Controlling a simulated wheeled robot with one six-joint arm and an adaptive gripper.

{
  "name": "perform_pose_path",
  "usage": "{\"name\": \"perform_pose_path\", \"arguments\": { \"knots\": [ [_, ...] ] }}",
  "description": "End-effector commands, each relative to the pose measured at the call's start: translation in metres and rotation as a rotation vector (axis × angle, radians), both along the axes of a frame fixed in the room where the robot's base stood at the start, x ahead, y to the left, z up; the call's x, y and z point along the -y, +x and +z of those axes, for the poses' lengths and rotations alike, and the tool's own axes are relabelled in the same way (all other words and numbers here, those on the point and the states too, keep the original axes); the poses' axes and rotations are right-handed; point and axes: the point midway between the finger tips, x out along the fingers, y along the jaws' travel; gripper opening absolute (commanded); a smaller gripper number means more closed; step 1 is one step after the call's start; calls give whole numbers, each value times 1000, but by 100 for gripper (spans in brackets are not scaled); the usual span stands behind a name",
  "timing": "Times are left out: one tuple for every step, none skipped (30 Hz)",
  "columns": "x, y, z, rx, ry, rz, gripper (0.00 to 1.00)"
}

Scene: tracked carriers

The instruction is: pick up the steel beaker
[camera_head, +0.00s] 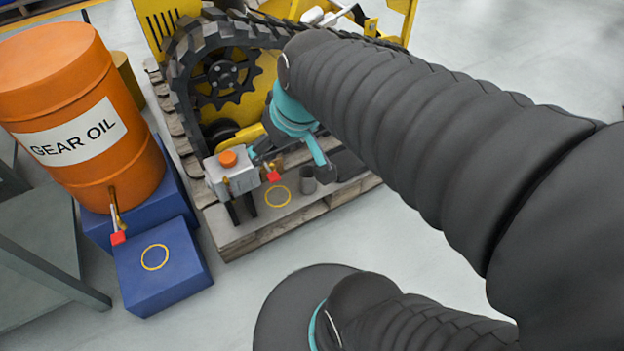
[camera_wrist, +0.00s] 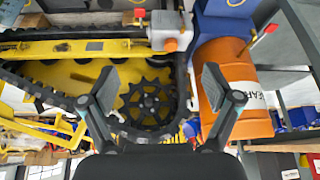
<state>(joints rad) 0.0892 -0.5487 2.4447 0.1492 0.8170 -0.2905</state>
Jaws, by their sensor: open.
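The steel beaker (camera_head: 308,180) is a small grey open cup. It stands upright on the wooden pallet (camera_head: 290,222), just right of a yellow ring mark (camera_head: 277,197) in the head view. I cannot make it out clearly in the wrist view. My gripper (camera_wrist: 160,84) is open and empty in the wrist view, its two dark fingers spread wide in front of the tracked machine's sprocket (camera_wrist: 148,103). In the head view my arm largely hides the gripper, with its teal wrist parts behind and above the beaker.
A grey box with an orange cap (camera_head: 229,159) and a red-handled tap stands left of the beaker. The black track (camera_head: 181,78) rises behind. An orange gear oil drum (camera_head: 75,110) sits on a blue stand at left, behind a lower blue block (camera_head: 140,285). Floor in front is clear.

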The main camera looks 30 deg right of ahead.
Motion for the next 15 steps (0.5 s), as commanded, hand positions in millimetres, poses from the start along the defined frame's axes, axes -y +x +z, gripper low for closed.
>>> {"name": "perform_pose_path", "arguments": {
  "knots": [
    [6, 15, -14, -18, 8, 14, 89],
    [8, 23, -20, -21, 10, 29, 89],
    [12, 34, -28, -26, 14, 45, 89],
    [16, 42, -34, -28, 18, 58, 89],
    [19, 51, -40, -30, 21, 70, 89],
    [25, 61, -49, -32, 24, 86, 89],
    [29, 69, -56, -32, 26, 97, 89],
    [33, 77, -64, -33, 27, 109, 89],
    [40, 87, -73, -32, 29, 122, 89],
    [45, 94, -82, -33, 31, 131, 89],
    [50, 101, -90, -32, 33, 140, 89],
    [57, 110, -101, -32, 33, 151, 89],
    [64, 117, -110, -31, 32, 160, 89],
    [70, 123, -120, -30, 32, 167, 89],
    [78, 131, -133, -30, 31, 177, 89]
  ]
}}
